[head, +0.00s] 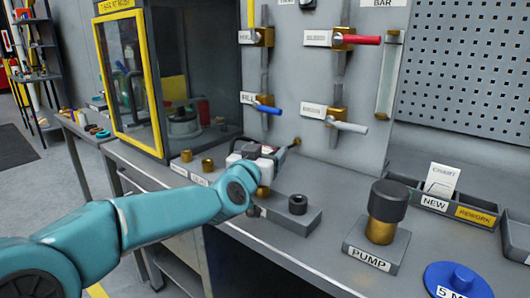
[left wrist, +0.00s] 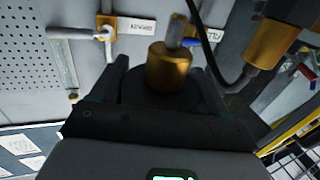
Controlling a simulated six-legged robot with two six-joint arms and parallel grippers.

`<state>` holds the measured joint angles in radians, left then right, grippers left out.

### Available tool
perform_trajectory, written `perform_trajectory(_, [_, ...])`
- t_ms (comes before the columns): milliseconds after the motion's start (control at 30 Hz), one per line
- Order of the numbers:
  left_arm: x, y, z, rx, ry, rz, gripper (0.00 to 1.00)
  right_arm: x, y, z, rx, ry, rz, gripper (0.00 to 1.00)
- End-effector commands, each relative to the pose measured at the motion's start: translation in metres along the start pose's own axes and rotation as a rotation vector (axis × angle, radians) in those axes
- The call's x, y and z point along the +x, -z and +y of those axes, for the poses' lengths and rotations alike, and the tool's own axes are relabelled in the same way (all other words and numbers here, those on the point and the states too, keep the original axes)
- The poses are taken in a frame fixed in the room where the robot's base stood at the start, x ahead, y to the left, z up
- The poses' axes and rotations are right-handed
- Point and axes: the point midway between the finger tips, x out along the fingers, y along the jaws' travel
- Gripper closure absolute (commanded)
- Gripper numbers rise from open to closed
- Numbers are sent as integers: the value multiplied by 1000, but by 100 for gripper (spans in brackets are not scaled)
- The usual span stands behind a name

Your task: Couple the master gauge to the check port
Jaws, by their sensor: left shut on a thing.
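My left gripper (head: 272,158) is over the bench, close to the grey panel, and its arm comes in from the lower left. In the left wrist view its two fingers (left wrist: 166,64) are shut on a dark round body, which looks like the master gauge (left wrist: 150,98), with a brass fitting (left wrist: 168,70) pointing away towards the panel. In the head view the gripper hides most of the gauge.
The panel carries red (head: 360,40), blue (head: 266,108) and white (head: 348,127) valve handles. A yellow-framed cabinet (head: 150,85) stands to the left. Brass fittings (head: 207,165) and a dark ring (head: 298,204) sit around the gripper. The pump block (head: 375,245) is to the right.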

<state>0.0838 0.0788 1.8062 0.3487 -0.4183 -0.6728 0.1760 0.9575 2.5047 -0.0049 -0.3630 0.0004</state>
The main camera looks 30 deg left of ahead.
Motion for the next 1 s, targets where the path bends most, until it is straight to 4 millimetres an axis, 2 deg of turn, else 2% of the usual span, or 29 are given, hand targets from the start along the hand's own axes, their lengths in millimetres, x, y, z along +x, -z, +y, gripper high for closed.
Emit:
perform_trajectory(267, [0, -1, 0, 0, 1, 3, 70, 2, 0, 1, 0, 0, 0, 57])
perform_trajectory(1000, [0, -19, 0, -1, 1, 2, 70, 17, 0, 6, 0, 0, 0, 57])
